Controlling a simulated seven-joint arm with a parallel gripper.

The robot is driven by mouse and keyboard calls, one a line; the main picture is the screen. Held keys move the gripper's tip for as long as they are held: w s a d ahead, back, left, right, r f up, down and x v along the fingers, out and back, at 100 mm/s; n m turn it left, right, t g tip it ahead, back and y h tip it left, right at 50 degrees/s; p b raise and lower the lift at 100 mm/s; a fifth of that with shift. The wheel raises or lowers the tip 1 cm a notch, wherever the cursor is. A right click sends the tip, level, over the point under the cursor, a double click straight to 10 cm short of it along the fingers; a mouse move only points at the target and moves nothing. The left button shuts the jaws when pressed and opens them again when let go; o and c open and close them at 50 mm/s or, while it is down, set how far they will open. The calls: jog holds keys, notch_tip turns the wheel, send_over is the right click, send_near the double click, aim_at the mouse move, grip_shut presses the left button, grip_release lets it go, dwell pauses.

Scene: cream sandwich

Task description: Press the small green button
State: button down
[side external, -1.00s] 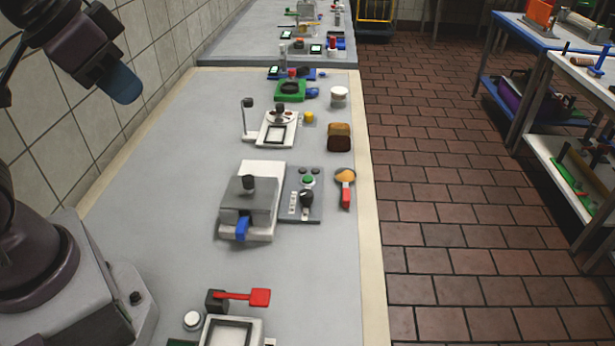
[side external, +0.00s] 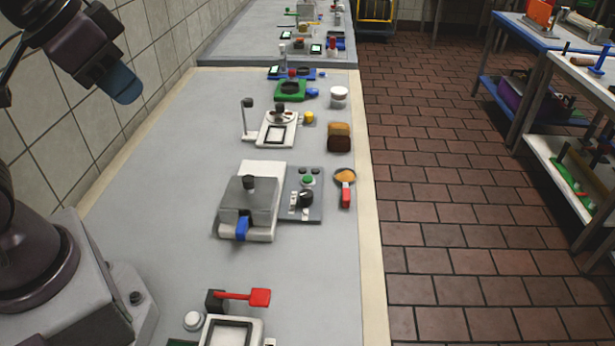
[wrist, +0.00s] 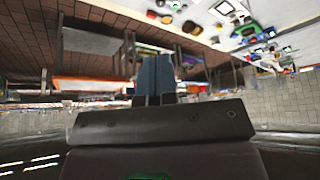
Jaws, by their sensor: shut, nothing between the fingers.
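A grey control panel (side external: 312,214) lies on the bench, right of a grey and white press-like machine (side external: 249,204) with a blue front handle. On the panel, a round green button (side external: 308,180) sits above a black knob (side external: 305,198). Small dark buttons (side external: 304,171) are at the panel's top edge; their colour is hard to tell. My gripper (side external: 124,88) is high at the upper left, well away from the panel. Its blue fingers also show in the wrist view (wrist: 155,78), shut together and empty. The panel is not clearly identifiable in the wrist view.
Brown bread (side external: 339,138), a white jar (side external: 339,97) and a small white device (side external: 277,130) stand behind. A red-handled device (side external: 237,296) is in front. The left bench is clear.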

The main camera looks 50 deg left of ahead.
dwell(0.4)
jog(key=w+a+f+m, duration=0.2)
jog(key=w+f, duration=0.5)
jog(key=w+a+f+m, duration=0.2)
jog(key=w+f, duration=0.5)
jog(key=w, duration=0.1)
jog(key=w+a+f+m+g+y, duration=0.1)
jog(key=w+a+f, duration=0.1)
jog(key=w+f, duration=0.5)
jog(key=shift+w+f+m, duration=0.4)
jog(key=shift+w, duration=0.2)
jog(key=w+d+f+m+t+h, duration=0.1)
jog(key=w+f+m+t, duration=0.15)
jog(key=w, duration=0.25)
notch_tip(320, 180, up, 2)
jog(key=m+t+h, duration=0.2)
jog(key=m, duration=0.1)
send_over(308, 180)
jog(key=shift+r+n+y, duration=0.1)
jog(key=shift+n+y, duration=0.15)
jog(key=shift+y, duration=0.05)
jog(key=shift+f, duration=4.45)
